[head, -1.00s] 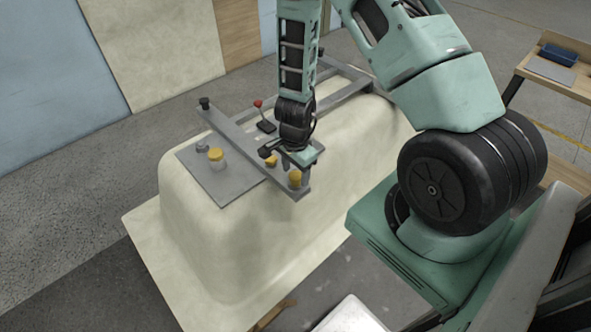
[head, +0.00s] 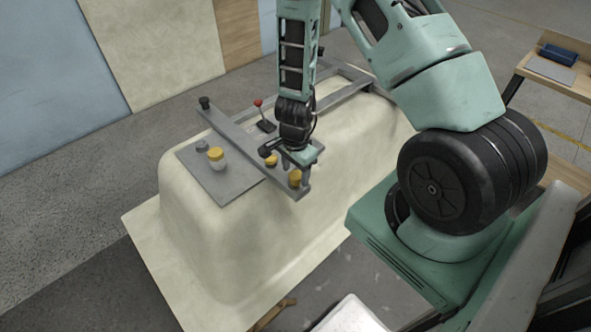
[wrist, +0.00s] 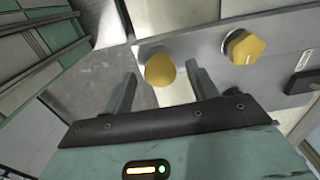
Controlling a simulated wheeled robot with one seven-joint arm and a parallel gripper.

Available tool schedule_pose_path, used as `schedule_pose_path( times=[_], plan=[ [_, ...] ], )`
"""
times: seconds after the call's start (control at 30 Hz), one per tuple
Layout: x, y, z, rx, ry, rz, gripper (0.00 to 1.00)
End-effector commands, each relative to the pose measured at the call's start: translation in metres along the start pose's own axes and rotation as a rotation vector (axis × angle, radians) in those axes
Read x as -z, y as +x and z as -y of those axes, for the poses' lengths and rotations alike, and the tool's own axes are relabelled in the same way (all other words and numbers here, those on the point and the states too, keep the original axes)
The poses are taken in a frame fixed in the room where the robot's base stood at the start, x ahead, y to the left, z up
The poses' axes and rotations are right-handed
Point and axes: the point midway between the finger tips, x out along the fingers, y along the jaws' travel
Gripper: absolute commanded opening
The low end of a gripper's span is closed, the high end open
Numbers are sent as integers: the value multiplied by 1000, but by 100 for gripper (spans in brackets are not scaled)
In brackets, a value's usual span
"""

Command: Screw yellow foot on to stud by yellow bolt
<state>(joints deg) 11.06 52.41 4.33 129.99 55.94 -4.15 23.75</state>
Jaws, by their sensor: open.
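The yellow foot (wrist: 160,69) shows in the wrist view as a smooth, rounded cap between my fingertips, by the end of the grey crossbar. It also shows in the head view (head: 295,178), partly hidden by my gripper. My gripper (wrist: 162,77) is open, with one finger on either side of the foot and no clear contact. The yellow bolt (wrist: 243,47) has a hexagonal head and sits on the crossbar to the right of the foot; the head view shows it too (head: 271,160). The stud and any thread under the foot are hidden.
The grey crossbar (head: 235,135) lies across the upturned cream bathtub shell (head: 190,235). A yellow-lidded jar (head: 216,160) stands on a grey plate (head: 205,180) to the left. A red-knobbed lever (head: 259,104) stands behind. A wooden table (head: 560,75) is at the far right.

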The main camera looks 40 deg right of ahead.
Motion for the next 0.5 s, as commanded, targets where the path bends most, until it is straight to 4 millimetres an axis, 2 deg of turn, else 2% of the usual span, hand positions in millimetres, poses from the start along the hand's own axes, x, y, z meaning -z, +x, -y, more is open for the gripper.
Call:
schedule_pose_path(
  times=[0.03, 0.2, 0.33, 0.4, 0.5],
  plan=[
    [0, 0, 0, 0, 0, 0, 58],
    [0, 0, 0, 0, 0, 0, 13],
    [0, 0, 0, 0, 0, 0, 12],
    [0, 0, 0, 0, 17, 0, 9],
    [0, 0, 0, 0, 149, 1, 9]
  ],
)
